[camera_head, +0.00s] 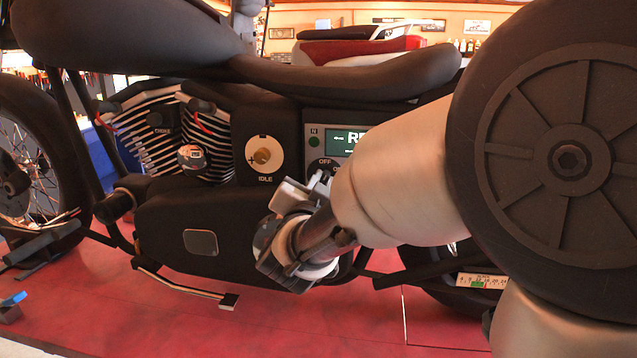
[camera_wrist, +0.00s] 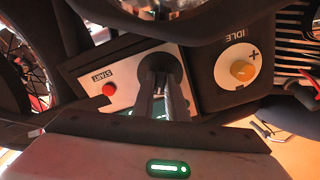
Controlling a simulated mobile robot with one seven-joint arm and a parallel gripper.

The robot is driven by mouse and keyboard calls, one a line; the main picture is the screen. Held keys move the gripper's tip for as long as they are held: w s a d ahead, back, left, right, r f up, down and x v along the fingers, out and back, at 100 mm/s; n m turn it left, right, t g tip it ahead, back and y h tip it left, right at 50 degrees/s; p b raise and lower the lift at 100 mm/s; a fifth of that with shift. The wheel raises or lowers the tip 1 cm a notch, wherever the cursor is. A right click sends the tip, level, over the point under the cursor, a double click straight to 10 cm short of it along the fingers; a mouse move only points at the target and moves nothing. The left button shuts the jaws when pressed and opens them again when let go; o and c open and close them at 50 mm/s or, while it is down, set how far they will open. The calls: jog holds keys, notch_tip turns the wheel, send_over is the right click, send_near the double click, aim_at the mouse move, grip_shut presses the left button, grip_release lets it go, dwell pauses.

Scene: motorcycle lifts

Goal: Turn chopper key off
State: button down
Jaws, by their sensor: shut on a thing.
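The chopper (camera_head: 220,110) stands side-on in the head view. Its grey control panel (camera_head: 313,122) has a green screen (camera_head: 345,142) and a key area with an OFF label (camera_head: 324,162), partly covered by my arm. My gripper (camera_head: 318,182) reaches this area, with its jaws shut on the key. In the wrist view my gripper (camera_wrist: 161,68) points at the panel (camera_wrist: 122,70), its two dark fingers close together. The key itself is hidden by the fingers, so its turn angle cannot be told.
An IDLE dial (camera_head: 263,154) with a brass knob sits left of the panel; it also shows in the wrist view (camera_wrist: 242,70). A red START button (camera_wrist: 109,90) is beside my fingers. The seat (camera_head: 345,75) overhangs the panel. A foot lever (camera_head: 185,285) sticks out below.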

jog(key=n+p, duration=0.1)
jog(key=n, duration=0.4)
jog(key=shift+r+n, duration=0.15)
jog(key=shift+n, duration=0.15)
jog(key=shift+p, duration=0.3)
jog(key=c, duration=1.8)
grip_release()
jog(key=shift+o, duration=0.2)
